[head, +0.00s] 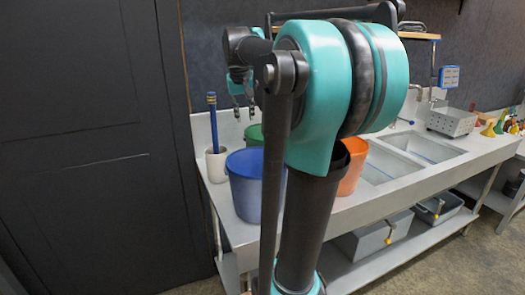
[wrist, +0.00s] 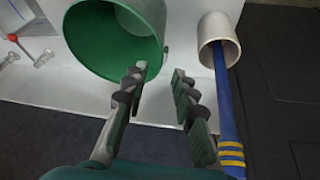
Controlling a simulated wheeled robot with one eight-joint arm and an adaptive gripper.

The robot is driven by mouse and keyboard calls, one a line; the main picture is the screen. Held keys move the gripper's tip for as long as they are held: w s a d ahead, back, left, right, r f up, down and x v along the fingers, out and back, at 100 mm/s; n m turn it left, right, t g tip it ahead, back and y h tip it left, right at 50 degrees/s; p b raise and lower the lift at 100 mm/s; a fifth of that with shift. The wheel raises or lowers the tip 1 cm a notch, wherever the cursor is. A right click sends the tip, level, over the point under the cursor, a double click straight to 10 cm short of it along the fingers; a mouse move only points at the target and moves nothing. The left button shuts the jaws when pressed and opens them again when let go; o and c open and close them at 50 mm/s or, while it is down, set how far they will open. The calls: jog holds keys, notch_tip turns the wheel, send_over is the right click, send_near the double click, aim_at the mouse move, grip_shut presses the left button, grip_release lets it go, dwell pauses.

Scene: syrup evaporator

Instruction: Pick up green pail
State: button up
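The green pail (head: 254,133) stands at the back of the counter in the head view, mostly hidden behind the blue pail and my arm. In the wrist view the green pail (wrist: 112,42) is at the upper left, its open mouth and inside showing. My gripper (wrist: 158,83) is open and empty, its two fingers apart. The left finger's tip overlaps the pail's rim in the picture; I cannot tell whether they touch. The right finger is outside the pail. In the head view my gripper (head: 244,112) is just above the green pail.
A blue pail (head: 243,188) stands in front and an orange pail (head: 355,165) to the right. A pale cup (head: 216,163) with a blue-handled tool (head: 213,122) is on the left; the cup (wrist: 218,28) is close to my right finger. Sink basins (head: 425,147) lie further right.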

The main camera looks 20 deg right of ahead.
jog(key=x, duration=1.1)
jog(key=shift+w+f, duration=0.2)
jog(key=shift+w, duration=0.35)
jog(key=shift+x, duration=2.95)
jog(key=shift+s+a, duration=0.1)
jog(key=shift+s, duration=0.1)
grip_shut()
